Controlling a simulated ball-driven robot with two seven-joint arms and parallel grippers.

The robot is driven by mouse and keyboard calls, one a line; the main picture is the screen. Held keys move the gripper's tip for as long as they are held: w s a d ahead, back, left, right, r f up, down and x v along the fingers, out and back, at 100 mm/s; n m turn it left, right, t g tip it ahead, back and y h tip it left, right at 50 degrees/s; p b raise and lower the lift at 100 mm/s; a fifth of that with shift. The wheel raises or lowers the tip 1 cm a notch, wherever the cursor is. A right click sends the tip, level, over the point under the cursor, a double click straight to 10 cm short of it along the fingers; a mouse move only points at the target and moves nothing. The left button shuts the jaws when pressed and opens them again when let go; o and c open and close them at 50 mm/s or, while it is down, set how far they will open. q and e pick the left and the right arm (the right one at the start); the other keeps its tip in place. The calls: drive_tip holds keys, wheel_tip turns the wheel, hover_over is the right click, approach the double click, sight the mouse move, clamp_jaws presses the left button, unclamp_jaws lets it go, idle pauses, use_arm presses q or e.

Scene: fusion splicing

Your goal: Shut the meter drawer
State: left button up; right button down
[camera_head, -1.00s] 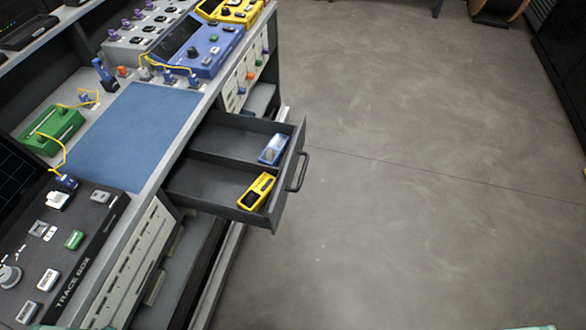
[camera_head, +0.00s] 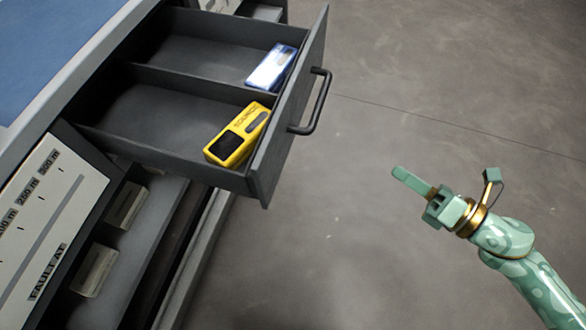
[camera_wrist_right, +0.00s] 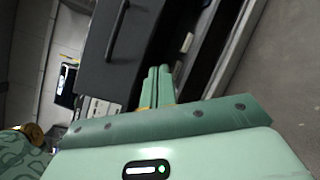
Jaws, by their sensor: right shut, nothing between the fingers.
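The meter drawer (camera_head: 262,164) stands pulled out from the bench in the head view. It has a dark front panel with a black bar handle (camera_head: 313,101). A yellow meter (camera_head: 238,135) lies in its near compartment and a blue meter (camera_head: 271,67) in its far one. My right gripper (camera_head: 398,174) is shut and empty, to the right of the drawer front and apart from it. In the right wrist view, the shut fingers (camera_wrist_right: 158,87) point toward the drawer front (camera_wrist_right: 146,40), with its handle (camera_wrist_right: 117,30) at upper left. My left gripper is not in view.
The bench top with its blue mat (camera_head: 50,45) is at upper left. Below the drawer is an open lower shelf (camera_head: 150,235) with small blocks. A pale panel marked in metres (camera_head: 45,220) is at lower left. The floor to the right is clear.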

drive_tip(key=s+a+r+n+g+y, duration=0.35)
drive_tip(key=s+a+r+n, duration=0.2)
drive_tip(key=n, duration=0.25)
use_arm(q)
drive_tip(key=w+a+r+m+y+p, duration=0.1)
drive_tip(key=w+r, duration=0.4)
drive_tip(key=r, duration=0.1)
use_arm(e)
drive_tip(key=n+g+p, duration=0.3)
drive_tip(key=n+p, duration=0.1)
drive_tip(key=n, duration=0.3)
approach(271, 172)
drive_tip(key=shift+y, duration=0.45)
drive_tip(key=x, duration=0.6)
drive_tip(key=shift+f, duration=0.1)
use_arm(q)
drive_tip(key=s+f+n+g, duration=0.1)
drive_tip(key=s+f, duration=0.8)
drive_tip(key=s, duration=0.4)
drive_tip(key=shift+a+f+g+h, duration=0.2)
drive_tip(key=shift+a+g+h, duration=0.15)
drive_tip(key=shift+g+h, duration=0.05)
use_arm(e)
drive_tip(key=shift+a+f, duration=0.1)
drive_tip(key=shift+a, duration=0.3)
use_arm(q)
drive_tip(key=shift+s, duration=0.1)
use_arm(e)
drive_tip(key=shift+w, duration=0.1)
